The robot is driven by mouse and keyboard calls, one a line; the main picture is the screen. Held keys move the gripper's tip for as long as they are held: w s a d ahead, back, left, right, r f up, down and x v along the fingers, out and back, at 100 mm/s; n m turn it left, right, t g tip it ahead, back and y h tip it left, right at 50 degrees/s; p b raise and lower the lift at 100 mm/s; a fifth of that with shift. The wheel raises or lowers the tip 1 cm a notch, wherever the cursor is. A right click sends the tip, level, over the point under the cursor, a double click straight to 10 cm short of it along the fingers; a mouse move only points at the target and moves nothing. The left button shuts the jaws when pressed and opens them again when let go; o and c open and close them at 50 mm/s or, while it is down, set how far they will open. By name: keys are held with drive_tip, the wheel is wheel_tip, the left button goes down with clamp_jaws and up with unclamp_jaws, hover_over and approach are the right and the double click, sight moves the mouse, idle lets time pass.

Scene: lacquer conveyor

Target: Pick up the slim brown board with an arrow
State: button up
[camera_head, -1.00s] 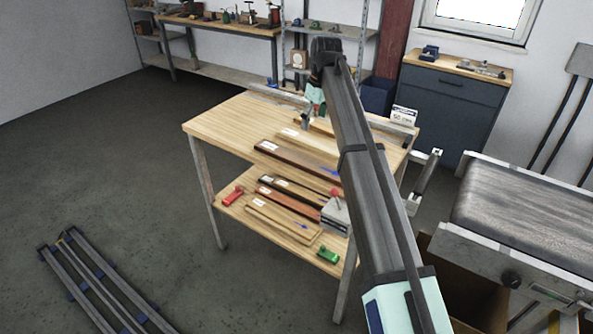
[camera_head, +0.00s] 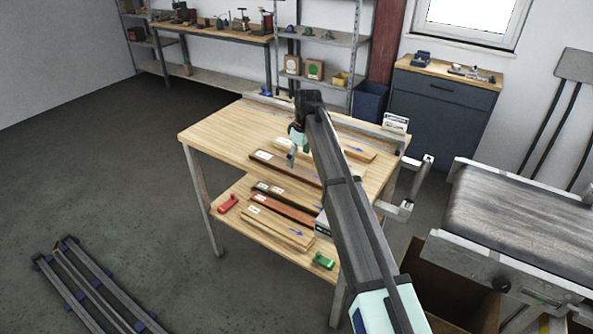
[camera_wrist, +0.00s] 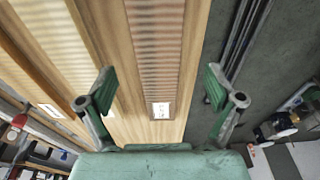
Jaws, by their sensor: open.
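A slim brown board (camera_head: 276,163) with a white label at its left end lies along the front of the table top. In the wrist view, a ribbed brown board (camera_wrist: 155,50) with a white label lies between my fingers. My gripper (camera_head: 291,160) is open above the board in the head view. In the wrist view my gripper (camera_wrist: 158,88) has its two green fingers spread on either side of the board, with nothing held. The height above the board is hard to tell.
A paler board with a blue arrow (camera_head: 357,150) lies farther back on the table top (camera_head: 215,133). The lower shelf (camera_head: 240,222) holds several boards, a red tool (camera_head: 228,204) and a green one (camera_head: 323,260). A conveyor (camera_head: 520,215) stands at the right.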

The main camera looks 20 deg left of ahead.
sight(297, 169)
drive_tip(key=shift+w+a+f+p, duration=0.2)
drive_tip(key=shift+f+p, duration=0.3)
drive_tip(key=shift+f, duration=0.75)
drive_tip(key=shift+w+a+f+p, duration=0.15)
drive_tip(key=shift+f+p, duration=0.35)
drive_tip(key=shift+f, duration=0.75)
drive_tip(key=shift+s, duration=0.15)
drive_tip(key=c, duration=1.5)
